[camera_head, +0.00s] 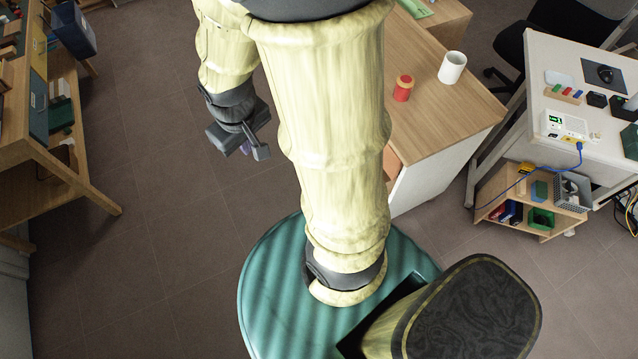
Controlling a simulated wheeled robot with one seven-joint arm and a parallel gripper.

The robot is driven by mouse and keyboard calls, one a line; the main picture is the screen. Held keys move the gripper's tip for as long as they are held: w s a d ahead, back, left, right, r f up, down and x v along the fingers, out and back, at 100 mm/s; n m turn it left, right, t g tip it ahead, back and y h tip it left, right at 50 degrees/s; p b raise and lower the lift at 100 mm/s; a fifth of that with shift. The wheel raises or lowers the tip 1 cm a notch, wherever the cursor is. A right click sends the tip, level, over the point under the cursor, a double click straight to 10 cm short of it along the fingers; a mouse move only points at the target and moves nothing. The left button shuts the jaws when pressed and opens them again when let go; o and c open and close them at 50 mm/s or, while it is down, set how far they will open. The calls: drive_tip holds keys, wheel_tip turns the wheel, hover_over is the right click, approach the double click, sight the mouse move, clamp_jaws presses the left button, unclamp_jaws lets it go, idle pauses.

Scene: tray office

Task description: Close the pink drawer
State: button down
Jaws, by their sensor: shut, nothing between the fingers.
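I see no drawer that is clearly pink. A small orange-brown panel (392,164) shows at the near left end of the wood-topped cabinet (440,125), beside my arm; I cannot tell whether it is part of a drawer. My arm hides most of that side of the cabinet. My gripper (242,149) hangs over the open floor to the left of the cabinet, pointing down. It is shut and empty, apart from any furniture as far as I can see.
A red jar (403,88) and a white mug (452,67) stand on the cabinet. At left is a wooden unit with a yellow front (39,62) and a teal front (38,108). A white desk (570,100) and low shelf (535,215) stand at right. Floor between is clear.

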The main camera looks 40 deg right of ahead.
drive_tip(key=w+d+f+n+g+h+b, duration=0.1)
drive_tip(key=d+f+n+b, duration=0.3)
drive_tip(key=f+b, duration=0.6)
drive_tip(key=w+d+f+n+g+h+b, duration=0.1)
drive_tip(key=w+d+f+n+h+b, duration=0.3)
drive_tip(key=f+b, duration=0.7)
drive_tip(key=w+d+f+n+g+h+b, duration=0.2)
drive_tip(key=d+f+n+b, duration=0.3)
drive_tip(key=f, duration=2)
drive_tip(key=w+n+h+b, duration=0.1)
drive_tip(key=b, duration=0.5)
drive_tip(key=shift+w+d, duration=0.2)
drive_tip(key=shift+d, duration=0.1)
drive_tip(key=shift+f, duration=0.15)
drive_tip(key=s+d+f+b, duration=0.2)
drive_tip(key=d+f+b, duration=0.2)
drive_tip(key=d+f, duration=0.3)
drive_tip(key=d, duration=0.3)
drive_tip(key=shift+s+d+b, duration=0.35)
drive_tip(key=shift+b, duration=0.05)
drive_tip(key=shift+w, duration=0.1)
